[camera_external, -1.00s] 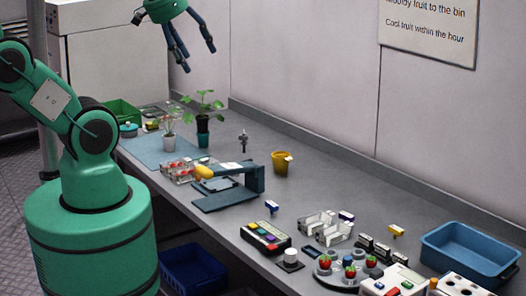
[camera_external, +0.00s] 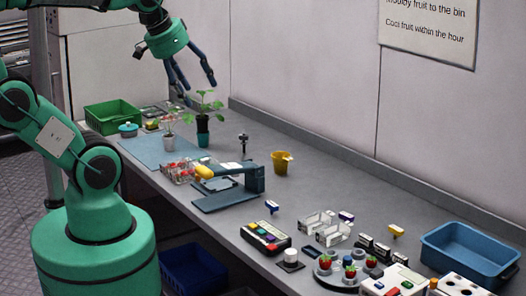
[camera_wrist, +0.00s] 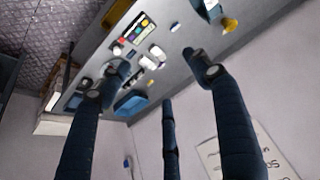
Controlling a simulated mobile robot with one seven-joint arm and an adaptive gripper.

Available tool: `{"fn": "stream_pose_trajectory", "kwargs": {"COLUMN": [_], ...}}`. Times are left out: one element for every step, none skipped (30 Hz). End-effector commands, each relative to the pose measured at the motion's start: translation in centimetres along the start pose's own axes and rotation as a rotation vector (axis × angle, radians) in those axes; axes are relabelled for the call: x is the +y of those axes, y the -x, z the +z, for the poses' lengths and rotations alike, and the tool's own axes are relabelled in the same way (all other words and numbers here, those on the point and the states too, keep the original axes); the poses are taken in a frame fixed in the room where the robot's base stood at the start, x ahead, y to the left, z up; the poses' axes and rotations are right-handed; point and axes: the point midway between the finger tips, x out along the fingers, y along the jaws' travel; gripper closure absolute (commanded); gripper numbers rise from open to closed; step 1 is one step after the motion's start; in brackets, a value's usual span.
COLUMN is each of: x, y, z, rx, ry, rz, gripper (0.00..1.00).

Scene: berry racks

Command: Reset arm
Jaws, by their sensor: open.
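My gripper (camera_external: 190,84) is in the air above the far end of the bench, over the potted plants, in the external view. Its dark blue fingers are spread, point down and hold nothing. In the wrist view the open fingers (camera_wrist: 160,90) reach up across the picture with the bench far beyond them. My green arm comes in from the left and its upper part leaves the top of the picture.
Potted plants (camera_external: 202,132) stand below my gripper. A green crate (camera_external: 112,117), a blue stand (camera_external: 240,192), a yellow cup (camera_external: 281,162) and a blue tray (camera_external: 470,253) are on the bench. A wall with a sign (camera_external: 428,30) rises behind.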

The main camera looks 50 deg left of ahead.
Motion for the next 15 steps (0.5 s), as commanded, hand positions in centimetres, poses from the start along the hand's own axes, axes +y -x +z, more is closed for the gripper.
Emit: {"fn": "stream_pose_trajectory", "kwargs": {"x": [0.0,0.0,0.0,0.0,0.0,0.0,0.0,0.0,0.0,0.0,0.0,0.0,0.0,0.0,0.0], "y": [-1.6,-2.0,-2.6,-3.0,-3.4,-3.8,-4.1,-4.4,-4.7,-4.9,-5.0,-5.2,-5.3,-5.3,-5.4], "z": [0.8,1.1,1.4,1.6,1.8,2.0,2.2,2.4,2.5,2.6,2.7,2.8,2.8,2.8,2.9], "rx": [0.000,0.000,0.000,0.000,0.000,0.000,0.000,0.000,0.000,0.000,0.000,0.000,0.000,0.000,0.000], "ry": [0.000,0.000,0.000,0.000,0.000,0.000,0.000,0.000,0.000,0.000,0.000,0.000,0.000,0.000,0.000], "rz": [0.000,0.000,0.000,0.000,0.000,0.000,0.000,0.000,0.000,0.000,0.000,0.000,0.000,0.000,0.000], "gripper": [0.37,0.37,0.37,0.37,0.37,0.37,0.37,0.37,0.37,0.37,0.37,0.37,0.37,0.37,0.37]}}
